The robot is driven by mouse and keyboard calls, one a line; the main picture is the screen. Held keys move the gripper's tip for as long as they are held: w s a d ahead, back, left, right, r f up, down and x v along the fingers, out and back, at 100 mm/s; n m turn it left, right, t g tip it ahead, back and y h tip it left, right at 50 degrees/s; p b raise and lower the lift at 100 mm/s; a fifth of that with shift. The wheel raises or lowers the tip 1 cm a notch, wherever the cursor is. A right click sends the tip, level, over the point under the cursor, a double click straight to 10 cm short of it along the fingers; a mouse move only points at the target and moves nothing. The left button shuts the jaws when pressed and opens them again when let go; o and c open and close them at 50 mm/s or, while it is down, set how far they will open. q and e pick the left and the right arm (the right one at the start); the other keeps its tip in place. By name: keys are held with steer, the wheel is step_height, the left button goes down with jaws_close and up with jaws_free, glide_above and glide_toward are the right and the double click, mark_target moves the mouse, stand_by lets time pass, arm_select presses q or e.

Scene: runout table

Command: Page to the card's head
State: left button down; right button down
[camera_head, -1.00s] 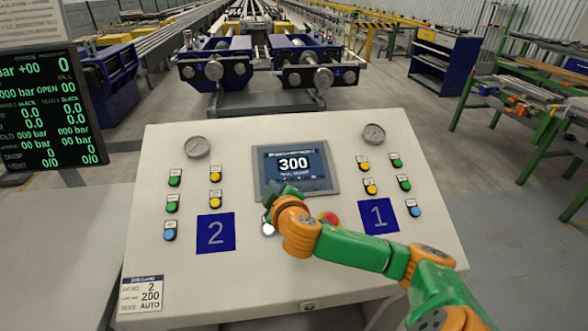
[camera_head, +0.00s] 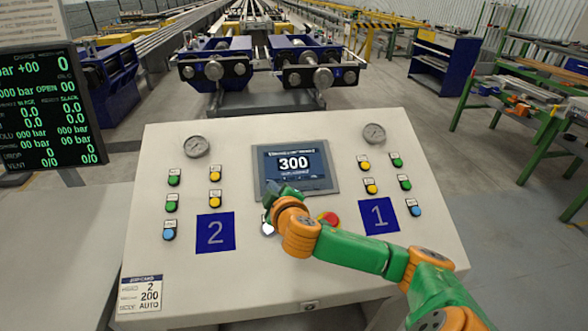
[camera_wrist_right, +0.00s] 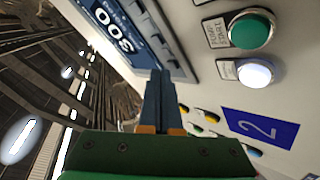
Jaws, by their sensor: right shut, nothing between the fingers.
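The console's display (camera_head: 293,163) reads 300 in large figures; its smaller lines are too blurred to read. It also shows at an angle in the right wrist view (camera_wrist_right: 118,32), with a row of keys (camera_wrist_right: 165,42) along its lower bezel. The card (camera_head: 141,294) sits at the console's lower left and reads 2, 200, AUTO. My right gripper (camera_head: 276,192) is shut and empty at the display's lower left edge. In the right wrist view its fingertips (camera_wrist_right: 158,76) are close to the bezel keys; I cannot tell whether they touch. My left gripper is out of view.
A white lit button (camera_head: 267,228) and a red button (camera_head: 329,218) lie close to my right arm. A green button (camera_wrist_right: 250,30) shows in the wrist view. Coloured buttons, two gauges and blue plates marked 2 (camera_head: 215,232) and 1 (camera_head: 379,215) spread over the sloping panel (camera_head: 260,290).

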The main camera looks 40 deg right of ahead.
steer(key=shift+w+d+f+b, duration=0.1)
steer(key=shift+w+f+b, duration=0.05)
steer(key=shift+f+b, duration=0.2)
stand_by(0.6)
steer(key=shift+r+p, duration=0.65)
steer(key=shift+p, duration=0.3)
steer(key=shift+s+r, duration=0.2)
steer(key=shift+s, duration=0.05)
steer(key=shift+s+a, duration=0.1)
steer(key=shift+a, duration=0.1)
steer(key=r+p, duration=0.1)
steer(key=p, duration=0.1)
steer(key=s+a+r+p, duration=0.1)
steer(key=r+p, duration=0.1)
steer(key=s+r+p, duration=0.1)
steer(key=r+p, duration=0.1)
steer(key=shift+a+r+p, duration=0.15)
steer(key=shift+r+p, duration=0.05)
steer(key=shift+p, duration=0.15)
